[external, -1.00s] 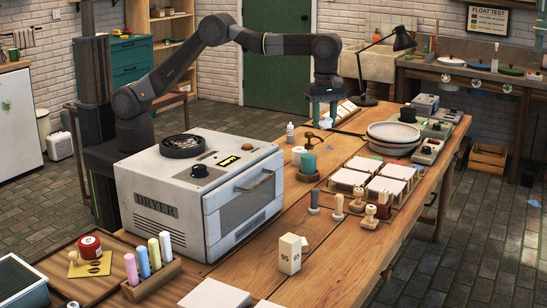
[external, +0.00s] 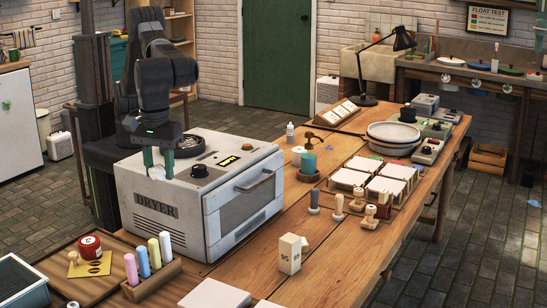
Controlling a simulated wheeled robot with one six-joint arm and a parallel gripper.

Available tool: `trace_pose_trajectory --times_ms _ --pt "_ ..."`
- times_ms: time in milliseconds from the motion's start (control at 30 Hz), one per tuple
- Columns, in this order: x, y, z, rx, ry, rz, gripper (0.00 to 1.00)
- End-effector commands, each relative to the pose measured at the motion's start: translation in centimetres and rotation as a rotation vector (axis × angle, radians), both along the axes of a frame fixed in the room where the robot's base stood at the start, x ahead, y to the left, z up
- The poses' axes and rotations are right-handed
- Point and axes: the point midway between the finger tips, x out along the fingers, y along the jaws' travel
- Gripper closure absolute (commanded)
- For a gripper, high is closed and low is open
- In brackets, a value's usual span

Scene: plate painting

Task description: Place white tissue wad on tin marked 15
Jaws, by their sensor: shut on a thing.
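My gripper (external: 159,174) is over the left front part of the dryer's top, pointing down. No tin with a readable 15 shows.
The white dryer (external: 158,222) is a large obstacle beneath my gripper. Colored sticks (external: 148,256) stand in a holder in front of it. Stamps (external: 338,207), white tiles (external: 388,190) and stacked plates (external: 393,133) crowd the table's right half. Bare wood lies around the 95 block.

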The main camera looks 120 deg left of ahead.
Motion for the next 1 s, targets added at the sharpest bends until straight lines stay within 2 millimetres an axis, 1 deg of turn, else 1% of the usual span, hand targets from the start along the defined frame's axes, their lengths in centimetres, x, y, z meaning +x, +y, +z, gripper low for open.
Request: trace_pose_trajectory --times_ms 33,100,200,300,400,500,567,633,767,800,967,1000 --pt "-2.1 -2.3 0.1 0.001 0.001 -0.040 0.83" --pt "-4.8 -5.0 0.1 0.001 0.000 -0.086 0.83" --pt "-8.2 -8.0 0.1 0.000 0.000 -0.141 0.83" --pt "-10.8 -10.1 0.1 0.001 0.000 -0.181 0.83" --pt "-12.9 -11.5 0.0 0.001 0.001 -0.212 0.83" --pt "-14.4 -12.6 0.0 0.000 0.001 -0.235 0.83" --pt "-15.3 -13.1 0.0 0.000 0.000 -0.247 0.83" --pt "-15.3 -13.0 -1.3 0.003 0.003 -0.247 0.83" --pt "-15.2 -13.0 -3.0 0.002 0.003 -0.245 0.83" --pt "-15.2 -13.0 -3.7 0.002 0.003 -0.245 0.83" --pt "-15.2 -13.0 -5.6 0.002 0.003 -0.245 0.83" --pt "-15.2 -13.0 -6.2 0.003 0.004 -0.245 0.83"
